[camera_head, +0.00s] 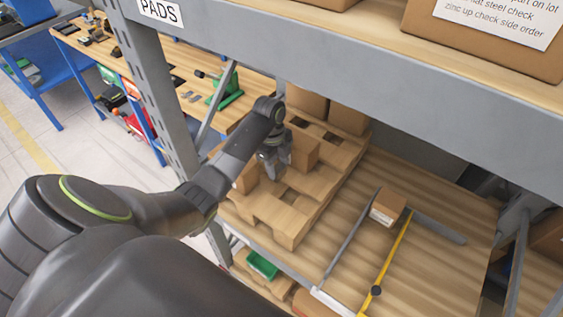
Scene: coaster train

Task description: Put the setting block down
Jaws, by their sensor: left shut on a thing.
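My left gripper (272,168) reaches in from the left, pointing down over the wooden pallet (283,212) on the shelf. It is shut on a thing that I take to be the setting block. The jaws and what is between them are small and dark here, so the block's outline cannot be made out. I cannot tell whether it touches the pallet. Brown blocks stand close on both sides of the jaws, one to the right (305,149) and one to the left (246,179). My right gripper is not in view.
On the shelf board (440,270), right of the pallet, a small labelled box (388,204) stands by grey bars and a yellow rule (388,262). A grey shelf beam (350,85) and post (165,100) frame the opening. A workbench (185,72) stands behind.

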